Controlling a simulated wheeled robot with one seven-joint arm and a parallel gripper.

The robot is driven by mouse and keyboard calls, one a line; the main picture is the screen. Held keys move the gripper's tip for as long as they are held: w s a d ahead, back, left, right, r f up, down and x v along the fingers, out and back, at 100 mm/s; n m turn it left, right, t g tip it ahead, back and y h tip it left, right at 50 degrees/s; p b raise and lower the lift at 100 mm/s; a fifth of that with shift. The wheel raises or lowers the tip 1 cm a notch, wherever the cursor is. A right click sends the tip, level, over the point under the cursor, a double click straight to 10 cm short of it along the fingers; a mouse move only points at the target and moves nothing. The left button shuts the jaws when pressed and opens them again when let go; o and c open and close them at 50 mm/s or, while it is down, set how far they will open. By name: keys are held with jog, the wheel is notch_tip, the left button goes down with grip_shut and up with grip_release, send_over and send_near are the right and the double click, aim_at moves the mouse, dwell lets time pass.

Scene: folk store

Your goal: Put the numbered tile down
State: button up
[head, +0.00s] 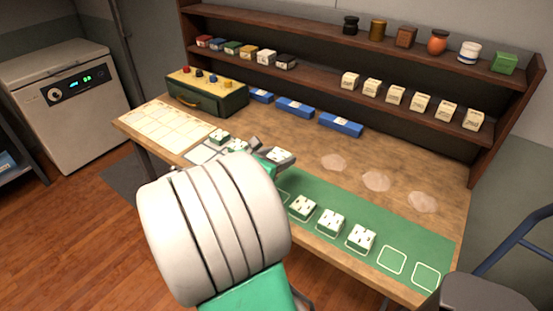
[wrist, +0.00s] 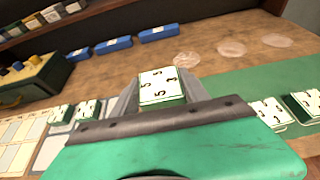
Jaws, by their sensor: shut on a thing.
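My gripper (wrist: 161,96) is shut on a white-topped, green-sided numbered tile (wrist: 158,83), its digits showing a 3 and 5s. The head view also shows the held tile (head: 279,155), above the table, left of the green mat's tiles. The green mat (head: 412,247) has a row of white outlined squares. Numbered tiles (head: 303,207), (head: 331,222) and (head: 361,238) sit on outlines. Two outlines at the right end, (head: 392,260) and (head: 426,276), are empty. My arm hides the mat's left part.
Other tiles (head: 219,136) stand on a pale pad by a gridded sheet (head: 160,124). Blue blocks (head: 295,107) and a drawer box with knobs (head: 207,93) line the back. Pale round patches (head: 376,181) mark bare wood. Shelves (head: 330,85) hold pots and small boxes.

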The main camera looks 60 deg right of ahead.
jog(key=d+f, duration=0.2)
jog(key=d, duration=0.1)
jog(key=w+d+f, duration=0.1)
jog(key=d+f, duration=0.2)
jog(key=d, duration=0.1)
jog(key=w+d+f, duration=0.1)
jog(key=d+f, duration=0.2)
jog(key=shift+d+b, duration=0.15)
jog(key=shift+b, duration=0.15)
jog(key=shift+d+f, duration=0.2)
jog(key=shift+f, duration=1.6)
jog(key=shift+f, duration=0.15)
jog(key=o, duration=1.5)
